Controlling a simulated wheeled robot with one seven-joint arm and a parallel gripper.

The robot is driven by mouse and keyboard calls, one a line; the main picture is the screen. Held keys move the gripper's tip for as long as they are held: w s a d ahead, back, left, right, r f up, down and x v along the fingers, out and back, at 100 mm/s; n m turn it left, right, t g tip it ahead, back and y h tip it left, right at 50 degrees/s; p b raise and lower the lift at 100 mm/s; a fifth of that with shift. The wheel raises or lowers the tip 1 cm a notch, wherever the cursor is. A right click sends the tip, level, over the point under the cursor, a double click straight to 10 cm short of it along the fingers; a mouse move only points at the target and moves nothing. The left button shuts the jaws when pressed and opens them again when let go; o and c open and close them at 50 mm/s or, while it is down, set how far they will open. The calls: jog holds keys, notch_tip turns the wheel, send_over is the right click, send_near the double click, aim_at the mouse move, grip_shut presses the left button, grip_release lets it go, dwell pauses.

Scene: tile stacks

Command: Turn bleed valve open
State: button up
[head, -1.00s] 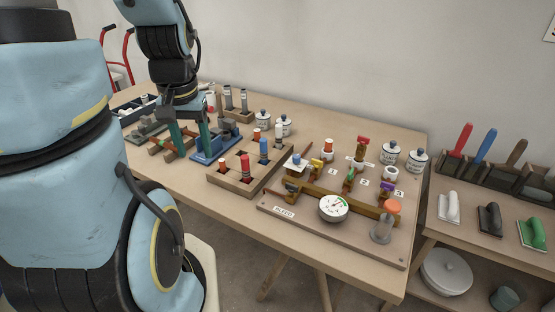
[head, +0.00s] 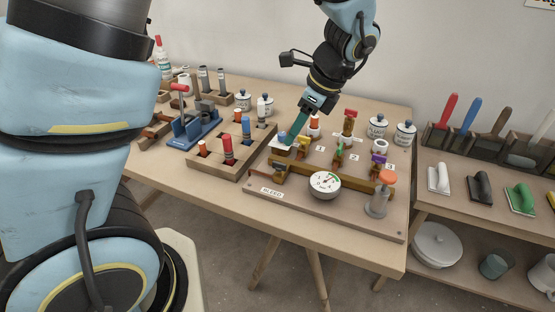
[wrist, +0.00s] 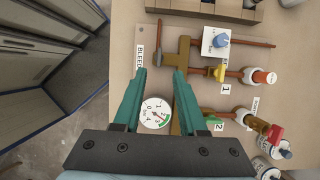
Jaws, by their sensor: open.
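The valve board (head: 335,216) lies on the table, with a white BLEED label (head: 272,191) at its front left. A brass fitting (head: 280,176) by that label appears to be the bleed valve; its handle is not clear. In the wrist view, the BLEED label (wrist: 139,57) is by the left fingertip and the brass fitting (wrist: 171,60) is near the right one. My gripper (head: 289,138) is over the board's left end, also in the wrist view (wrist: 160,71). Its teal fingers are apart and empty. I cannot tell their height above the board.
A round gauge (wrist: 155,113) shows between the fingers. A blue knob (wrist: 222,40), a yellow valve handle (wrist: 218,73) and a red one (wrist: 275,134) are to the right. A wooden peg tray (head: 219,171) stands left of the board.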

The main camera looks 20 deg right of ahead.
aim_at(277, 162)
jog(key=p+x, duration=0.1)
jog(key=x, duration=0.9)
jog(key=shift+f, duration=0.15)
grip_shut()
